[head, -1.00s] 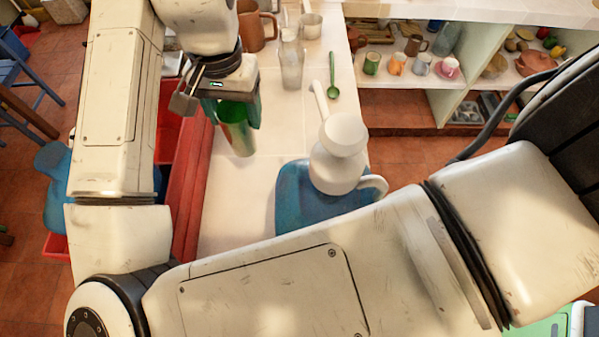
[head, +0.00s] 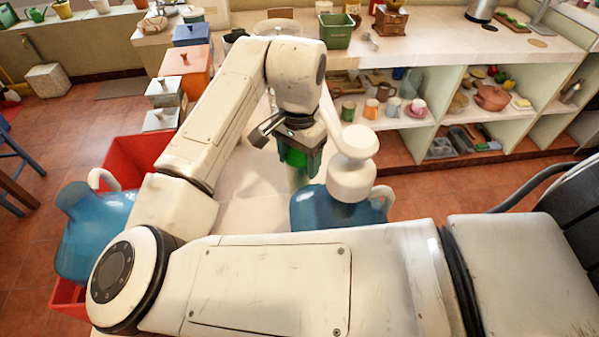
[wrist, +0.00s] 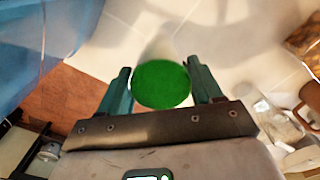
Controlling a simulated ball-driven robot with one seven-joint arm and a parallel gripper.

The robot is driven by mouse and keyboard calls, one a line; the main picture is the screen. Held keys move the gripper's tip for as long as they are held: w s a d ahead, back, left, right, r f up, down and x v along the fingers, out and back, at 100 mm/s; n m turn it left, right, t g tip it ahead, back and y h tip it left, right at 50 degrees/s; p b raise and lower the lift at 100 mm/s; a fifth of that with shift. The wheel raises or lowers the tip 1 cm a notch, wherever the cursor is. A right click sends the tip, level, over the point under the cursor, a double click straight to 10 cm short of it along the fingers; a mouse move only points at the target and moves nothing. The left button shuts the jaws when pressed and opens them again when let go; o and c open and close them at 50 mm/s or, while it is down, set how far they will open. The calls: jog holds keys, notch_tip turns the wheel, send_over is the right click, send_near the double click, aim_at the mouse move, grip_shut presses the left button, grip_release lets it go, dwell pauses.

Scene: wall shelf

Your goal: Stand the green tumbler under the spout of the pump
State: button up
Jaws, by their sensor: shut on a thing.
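The green tumbler (head: 296,158) is upright in my gripper (head: 300,150), just left of the pump in the head view. In the wrist view the tumbler's round green top (wrist: 160,84) sits between both fingers of my gripper (wrist: 161,90), which is shut on it. The white pump (head: 351,165) stands on a blue jug (head: 310,208). Its long white spout (head: 333,108) points up and slightly left in the head view. The tumbler is left of the spout. I cannot tell whether its base touches the counter. The jug also shows in the wrist view (wrist: 45,45).
Another blue jug (head: 90,232) stands in a red crate (head: 130,158) at left. Glassware (wrist: 285,130) and a brown mug (wrist: 310,100) show right in the wrist view. Shelves with mugs (head: 372,108) lie beyond the pump. Pale counter (head: 245,212) is bare in front of the tumbler.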

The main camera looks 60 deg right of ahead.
jog(key=shift+f, duration=2.05)
jog(key=shift+f, duration=0.2)
jog(key=o, duration=1.5)
jog(key=shift+r, duration=0.1)
notch_tip(320, 180, up, 12)
jog(key=shift+r+b, duration=0.15)
jog(key=shift+b, duration=0.35)
